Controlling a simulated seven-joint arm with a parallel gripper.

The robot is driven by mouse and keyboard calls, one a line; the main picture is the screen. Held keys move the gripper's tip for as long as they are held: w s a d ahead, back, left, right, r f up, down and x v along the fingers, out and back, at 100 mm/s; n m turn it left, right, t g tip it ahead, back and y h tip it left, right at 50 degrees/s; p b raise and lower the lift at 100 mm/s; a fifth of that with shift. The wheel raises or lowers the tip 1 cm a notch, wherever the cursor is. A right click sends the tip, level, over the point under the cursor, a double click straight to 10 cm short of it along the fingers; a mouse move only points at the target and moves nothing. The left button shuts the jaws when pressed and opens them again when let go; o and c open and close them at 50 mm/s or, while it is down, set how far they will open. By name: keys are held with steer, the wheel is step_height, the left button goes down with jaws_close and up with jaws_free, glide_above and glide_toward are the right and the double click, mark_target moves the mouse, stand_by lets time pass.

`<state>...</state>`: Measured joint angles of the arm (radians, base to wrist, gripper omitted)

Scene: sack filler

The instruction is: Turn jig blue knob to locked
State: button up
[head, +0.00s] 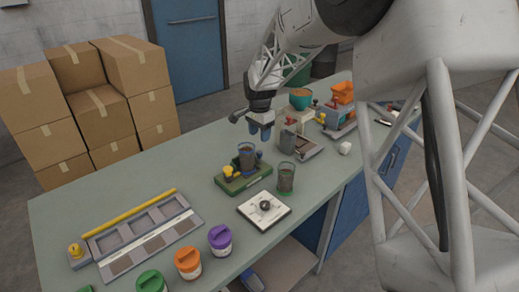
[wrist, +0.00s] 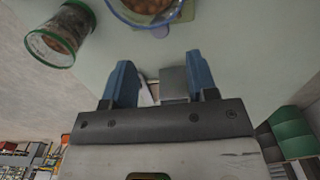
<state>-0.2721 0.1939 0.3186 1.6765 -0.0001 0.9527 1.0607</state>
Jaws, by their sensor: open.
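The green jig (head: 243,184) sits on the bench near its middle. A dark-filled clear cup (head: 248,160) stands on it with blue parts around it, and a yellow knob (head: 228,171) is at its left. I cannot clearly pick out the blue knob or read its setting. My gripper (head: 261,132) points down above and slightly behind the jig. In the wrist view its blue fingers (wrist: 161,82) are apart, with nothing held between them. A blue-rimmed cup (wrist: 148,10) shows at the top edge there, beyond the fingers.
A green-rimmed cup (head: 286,178) stands right of the jig, with a white plate bearing a dark dial (head: 264,209) in front. A grey container (head: 287,142) and scale-like tray are behind right. Lidded jars (head: 220,240) line the front edge.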

mark_target(259, 152)
steer(key=shift+m, duration=0.7)
steer(key=shift+f, duration=0.15)
steer(key=shift+f, duration=3.75)
steer(key=c, duration=0.9)
